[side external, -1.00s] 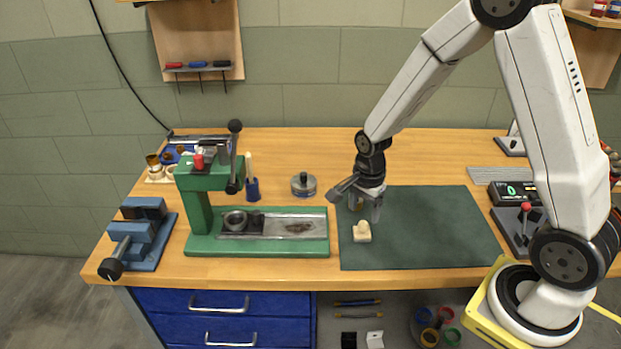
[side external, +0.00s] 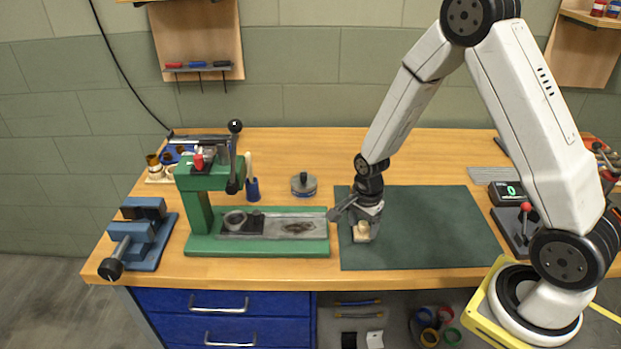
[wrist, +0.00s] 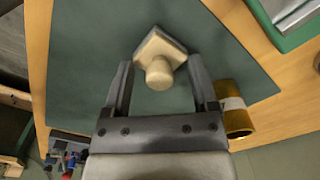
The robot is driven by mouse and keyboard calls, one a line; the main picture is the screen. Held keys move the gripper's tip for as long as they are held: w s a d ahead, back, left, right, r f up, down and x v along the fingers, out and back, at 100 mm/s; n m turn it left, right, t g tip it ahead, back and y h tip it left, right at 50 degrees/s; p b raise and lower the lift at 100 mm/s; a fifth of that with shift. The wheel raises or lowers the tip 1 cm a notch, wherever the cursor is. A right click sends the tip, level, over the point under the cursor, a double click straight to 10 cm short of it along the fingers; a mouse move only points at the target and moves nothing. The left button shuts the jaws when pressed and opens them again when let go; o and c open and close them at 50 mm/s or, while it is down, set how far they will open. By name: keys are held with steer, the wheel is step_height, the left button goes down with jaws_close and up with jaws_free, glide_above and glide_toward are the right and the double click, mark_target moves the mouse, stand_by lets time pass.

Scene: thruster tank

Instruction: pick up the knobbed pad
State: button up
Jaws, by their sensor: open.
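The knobbed pad is a cream-coloured square block with a round knob on top. In the wrist view the pad (wrist: 160,52) lies on the green mat, with its knob towards my gripper. My gripper (wrist: 163,76) is open, with one finger on each side of the knob and the square base reaching beyond the fingertips. In the side external view my gripper (side external: 363,236) is down over the pad (side external: 361,229), which shows between and behind the fingers. I cannot tell whether the fingers touch it.
The green mat (side external: 440,225) is otherwise largely clear. A green press (side external: 205,245) stands to the left, with its base near my gripper. A brass cylinder with a pale band (wrist: 234,108) shows beside the right finger. A blue vise (side external: 150,235) is farther left.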

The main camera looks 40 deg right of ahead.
mark_target(363, 223)
stand_by(0.3)
jaws_close()
steer(key=shift+r, duration=0.15)
steer(key=shift+r, duration=4.9)
